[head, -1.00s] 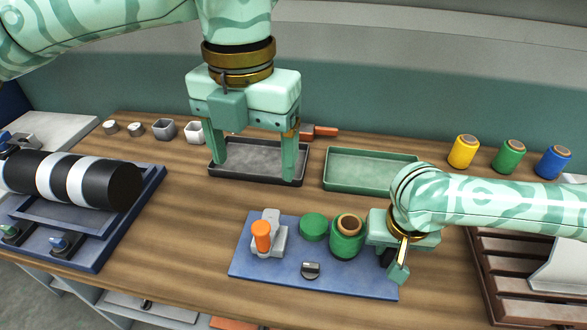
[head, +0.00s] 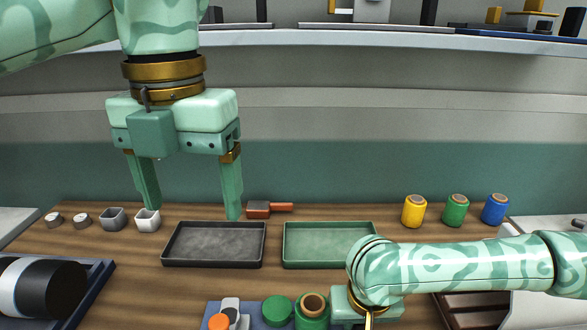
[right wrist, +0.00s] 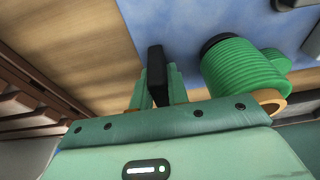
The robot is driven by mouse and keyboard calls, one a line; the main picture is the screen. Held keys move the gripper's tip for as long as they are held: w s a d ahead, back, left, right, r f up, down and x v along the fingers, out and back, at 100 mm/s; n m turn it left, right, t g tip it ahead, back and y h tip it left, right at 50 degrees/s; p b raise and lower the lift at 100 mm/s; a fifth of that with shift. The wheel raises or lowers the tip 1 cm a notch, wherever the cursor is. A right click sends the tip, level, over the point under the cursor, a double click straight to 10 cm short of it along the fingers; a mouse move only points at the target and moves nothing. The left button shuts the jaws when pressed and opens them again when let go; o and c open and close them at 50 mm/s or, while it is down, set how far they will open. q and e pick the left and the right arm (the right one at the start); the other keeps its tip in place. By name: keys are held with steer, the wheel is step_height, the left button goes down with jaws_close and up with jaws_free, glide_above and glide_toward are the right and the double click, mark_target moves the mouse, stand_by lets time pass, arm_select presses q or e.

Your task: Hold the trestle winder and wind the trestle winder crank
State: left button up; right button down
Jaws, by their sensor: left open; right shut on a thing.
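The blue base plate (head: 253,308), which I take to be the trestle winder's, is cut off by the bottom edge of the head view. It carries a grey block (head: 231,307) with an orange knob (head: 218,322), a green disc (head: 277,310) and a green spool (head: 311,314). The wound spool (right wrist: 240,75) also shows in the right wrist view. My right gripper (right wrist: 155,90) is shut on a black upright piece (right wrist: 157,65) beside it. My left gripper (head: 192,208) is open and empty, above the bench near the black tray. Which part is the crank is unclear.
A black tray (head: 167,259) and a green tray (head: 290,262) lie mid-bench. Yellow (head: 415,211), green (head: 455,211) and blue (head: 495,209) spools stand back right. A black-and-white roller (head: 45,288) is at left.

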steer(key=c, duration=1.3)
jaws_free()
arm_select(q)
steer(key=s+r+t+p, duration=0.1)
steer(key=s+r+p, duration=0.3)
steer(key=r+p, duration=0.7)
step_height(320, 180, up, 4)
steer(key=shift+s+r+p, duration=0.15)
steer(key=shift+r+p, duration=0.1)
steer(key=shift+p, duration=0.05)
arm_select(e)
steer(key=v, duration=0.6)
steer(key=w+v, duration=0.1)
steer(key=v, duration=0.6)
steer(key=w+v, duration=0.1)
steer(key=v, duration=0.6)
steer(key=shift+r, duration=0.15)
arm_select(q)
steer(key=shift+f, duration=0.1)
